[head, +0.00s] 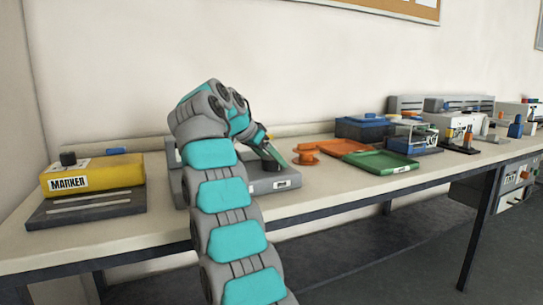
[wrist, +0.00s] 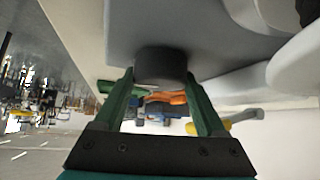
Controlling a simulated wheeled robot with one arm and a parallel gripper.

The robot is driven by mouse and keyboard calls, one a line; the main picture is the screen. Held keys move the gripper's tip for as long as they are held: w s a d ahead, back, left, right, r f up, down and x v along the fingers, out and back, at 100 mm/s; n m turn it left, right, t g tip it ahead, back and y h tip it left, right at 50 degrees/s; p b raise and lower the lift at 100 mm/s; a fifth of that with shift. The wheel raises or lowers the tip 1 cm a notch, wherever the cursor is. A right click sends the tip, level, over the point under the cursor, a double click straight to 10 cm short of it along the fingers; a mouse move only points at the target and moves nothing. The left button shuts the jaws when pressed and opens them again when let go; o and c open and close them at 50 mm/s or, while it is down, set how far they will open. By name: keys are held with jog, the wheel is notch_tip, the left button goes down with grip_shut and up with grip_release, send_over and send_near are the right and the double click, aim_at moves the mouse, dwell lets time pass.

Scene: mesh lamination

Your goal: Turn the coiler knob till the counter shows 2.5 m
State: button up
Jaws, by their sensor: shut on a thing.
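The coiler (head: 285,184) is a low grey unit on the bench, partly hidden behind my arm in the head view. My gripper (head: 267,156) reaches down to it from the left. In the wrist view, the two green fingers of my gripper (wrist: 160,84) stand on either side of a dark round knob (wrist: 160,62) and are shut on it. The knob sits against a grey body, which I take to be the coiler (wrist: 205,30). I cannot read a counter in either view.
A yellow box labelled MARKER (head: 95,175) stands on a dark base at the left. An orange spool (head: 306,155), an orange tray (head: 340,145) and a green tray (head: 385,165) lie to the right. Blue and white devices stand farther right. The bench's front edge is clear between.

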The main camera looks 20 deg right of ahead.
jog(key=shift+r+m+g+p, duration=0.1)
jog(key=shift+m+g+p, duration=0.2)
jog(key=shift+p, duration=0.1)
dwell(0.5)
jog(key=o, duration=1.3)
jog(key=p+v, duration=0.4)
jog(key=v, duration=0.3)
jog(key=shift+r, duration=0.1)
jog(key=shift+a+r, duration=0.1)
jog(key=shift+a, duration=0.2)
